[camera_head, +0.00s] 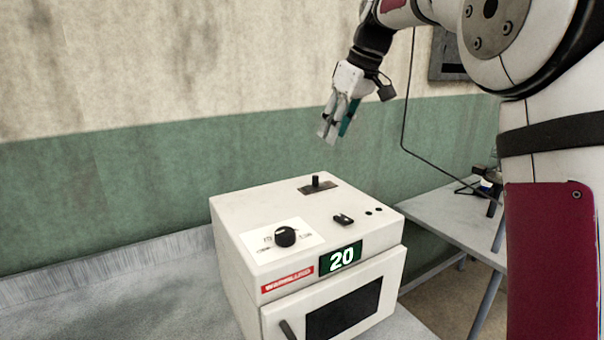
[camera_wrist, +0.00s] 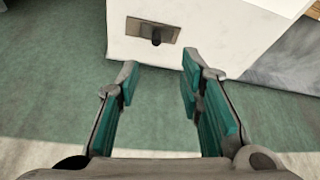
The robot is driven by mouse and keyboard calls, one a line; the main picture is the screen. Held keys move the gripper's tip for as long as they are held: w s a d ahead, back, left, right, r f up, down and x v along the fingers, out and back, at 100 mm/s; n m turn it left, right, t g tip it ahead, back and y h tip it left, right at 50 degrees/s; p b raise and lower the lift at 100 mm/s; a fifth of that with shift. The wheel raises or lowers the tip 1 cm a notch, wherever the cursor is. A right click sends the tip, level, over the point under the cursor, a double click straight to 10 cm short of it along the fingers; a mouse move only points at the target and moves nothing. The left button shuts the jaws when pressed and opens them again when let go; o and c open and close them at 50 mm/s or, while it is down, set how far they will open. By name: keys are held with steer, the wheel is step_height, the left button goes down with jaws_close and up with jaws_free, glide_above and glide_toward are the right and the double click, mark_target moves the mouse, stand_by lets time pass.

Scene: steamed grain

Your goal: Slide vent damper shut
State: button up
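The vent damper is a small black upright knob (camera_head: 316,182) on a dark slotted plate (camera_head: 332,187), set in the top of a white oven (camera_head: 245,215) near its back edge. The knob stands near the middle of the plate. In the wrist view the knob (camera_wrist: 156,37) and plate (camera_wrist: 133,27) show at the top, beyond the fingertips. My gripper (camera_head: 332,130) hangs above and behind the damper, apart from it. In the wrist view my gripper (camera_wrist: 158,70) has its teal-padded fingers spread, with nothing between them.
The oven top also carries a black dial (camera_head: 285,237), a small black switch (camera_head: 344,220) and two dark buttons. A green display (camera_head: 340,257) reads 20. The green and cream wall (camera_head: 120,170) stands behind. A side table (camera_head: 440,205) is at right. The space above the oven is clear.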

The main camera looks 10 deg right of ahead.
mark_target(316, 176)
steer(key=x, duration=0.4)
steer(key=p+x, duration=0.1)
steer(key=x, duration=0.4)
steer(key=w+x, duration=0.1)
steer(key=x, duration=0.4)
steer(key=shift+d, duration=0.1)
steer(key=shift+c, duration=0.5)
jaws_close()
